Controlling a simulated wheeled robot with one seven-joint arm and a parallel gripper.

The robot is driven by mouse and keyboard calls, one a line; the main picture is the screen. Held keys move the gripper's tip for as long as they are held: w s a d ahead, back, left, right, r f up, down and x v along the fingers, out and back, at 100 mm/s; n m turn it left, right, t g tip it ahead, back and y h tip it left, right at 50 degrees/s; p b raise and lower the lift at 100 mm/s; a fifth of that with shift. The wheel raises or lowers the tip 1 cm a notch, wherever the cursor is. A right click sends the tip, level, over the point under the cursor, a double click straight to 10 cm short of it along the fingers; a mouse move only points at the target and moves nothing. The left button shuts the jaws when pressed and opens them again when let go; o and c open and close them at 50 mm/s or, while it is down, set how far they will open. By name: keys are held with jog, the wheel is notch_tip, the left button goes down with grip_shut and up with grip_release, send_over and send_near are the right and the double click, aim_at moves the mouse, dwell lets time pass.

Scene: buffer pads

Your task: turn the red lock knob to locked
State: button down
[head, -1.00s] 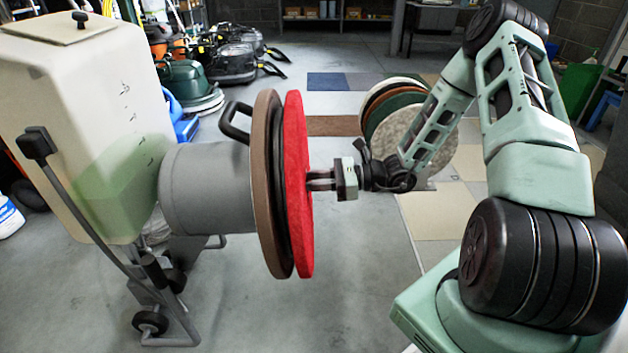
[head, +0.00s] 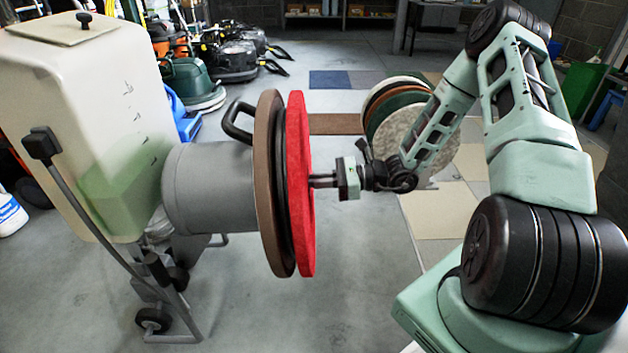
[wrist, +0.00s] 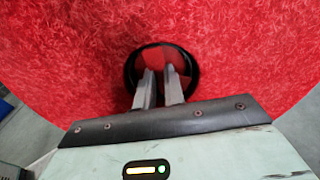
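The red lock knob (wrist: 157,57) shows in the wrist view inside a dark round ring at the centre of the red pad (wrist: 235,65). My gripper (wrist: 160,74) reaches into this ring, its two fingers close together with a narrow gap, and appears shut on the knob. The fingertips partly hide the knob, so its exact turn is hard to read. In the head view my gripper (head: 314,180) meets the middle of the red pad (head: 299,230) from the right; the knob itself is hidden there.
The pad sits on a grey drum (head: 205,190) of a floor machine with a cream tank (head: 95,110). A black loop handle (head: 236,118) stands behind the pads. Several round pads (head: 410,120) stand in a rack behind my arm. The floor below is clear.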

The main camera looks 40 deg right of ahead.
jog(key=m+p, duration=0.7)
jog(key=shift+p, duration=0.3)
